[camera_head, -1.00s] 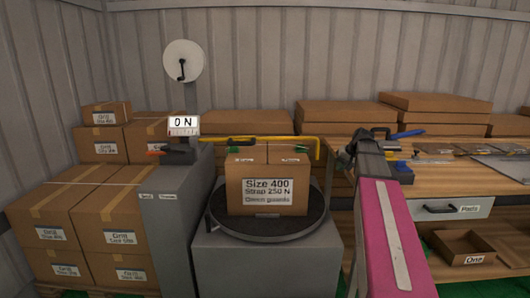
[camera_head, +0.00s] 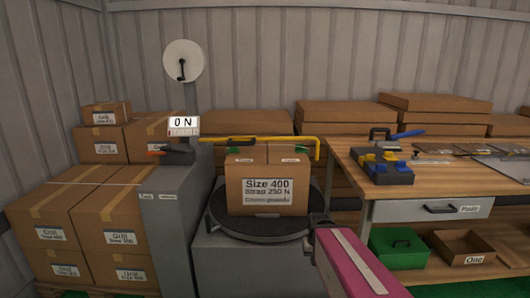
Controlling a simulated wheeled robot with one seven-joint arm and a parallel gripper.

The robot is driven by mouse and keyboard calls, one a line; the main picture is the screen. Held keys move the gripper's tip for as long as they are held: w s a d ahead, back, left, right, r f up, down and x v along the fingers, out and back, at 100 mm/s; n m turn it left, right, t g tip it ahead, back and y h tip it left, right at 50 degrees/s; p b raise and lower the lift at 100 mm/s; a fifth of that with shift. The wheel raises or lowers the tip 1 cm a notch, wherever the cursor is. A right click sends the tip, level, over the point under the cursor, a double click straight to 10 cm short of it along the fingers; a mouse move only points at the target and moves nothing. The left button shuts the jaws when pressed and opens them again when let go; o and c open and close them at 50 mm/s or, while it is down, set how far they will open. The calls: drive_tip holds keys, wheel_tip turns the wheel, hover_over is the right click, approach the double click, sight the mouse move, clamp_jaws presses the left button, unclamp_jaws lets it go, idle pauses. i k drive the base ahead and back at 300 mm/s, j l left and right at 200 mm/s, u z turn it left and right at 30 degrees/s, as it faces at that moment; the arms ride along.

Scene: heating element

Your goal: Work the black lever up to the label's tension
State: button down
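On the grey cabinet (camera_head: 165,222) at left is a dark tensioning unit with a black lever part (camera_head: 180,154) and an orange piece at its left; small details blur. A white display (camera_head: 184,125) above it reads 0 N. A carton (camera_head: 240,191) on a round black turntable (camera_head: 280,229) carries a label (camera_head: 267,191) reading Size 400, Strap 250 N, with a blurred last line that seems to say Green guards. My pink arm comes in from the bottom right, in front of the turntable's right edge. No gripper fingers show.
A yellow bar (camera_head: 265,140) runs above the carton and bends down at its right. A white reel (camera_head: 183,61) with a black crank stands behind. Stacked cartons (camera_head: 68,233) fill the left. A workbench (camera_head: 400,186) with a blue-and-yellow device (camera_head: 385,166) is at right.

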sight(167, 149)
drive_tip(key=u, duration=1.25)
